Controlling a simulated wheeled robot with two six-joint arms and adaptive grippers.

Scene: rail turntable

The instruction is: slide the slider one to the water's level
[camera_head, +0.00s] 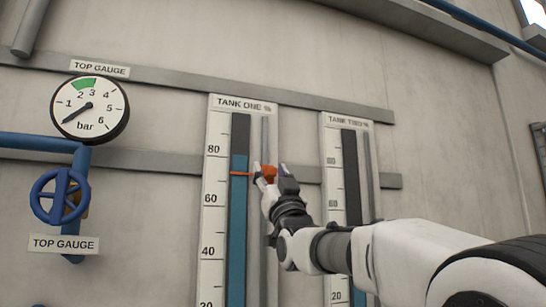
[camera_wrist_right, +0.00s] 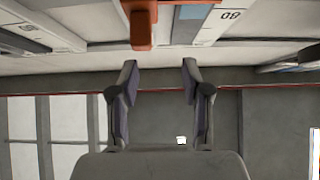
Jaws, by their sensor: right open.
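The tank one board (camera_head: 215,215) stands on the wall with a dark tube. Blue water (camera_head: 238,215) fills the tube to just under the 80 mark. The orange slider one (camera_head: 269,174) sits on the rail right of the tube. Its thin red pointer (camera_head: 240,173) crosses the water column near 70, below the water's top. My right gripper (camera_head: 272,170) is open at the slider. In the right wrist view, the slider (camera_wrist_right: 141,28) lies ahead of the open, empty fingers (camera_wrist_right: 159,68), toward the left finger. My left gripper is out of view.
The tank two board (camera_head: 331,180) stands to the right, its lower part partly behind my right arm. A round pressure gauge (camera_head: 90,107) and a blue valve wheel (camera_head: 60,197) are at the left. Grey horizontal rails (camera_head: 165,83) run along the wall.

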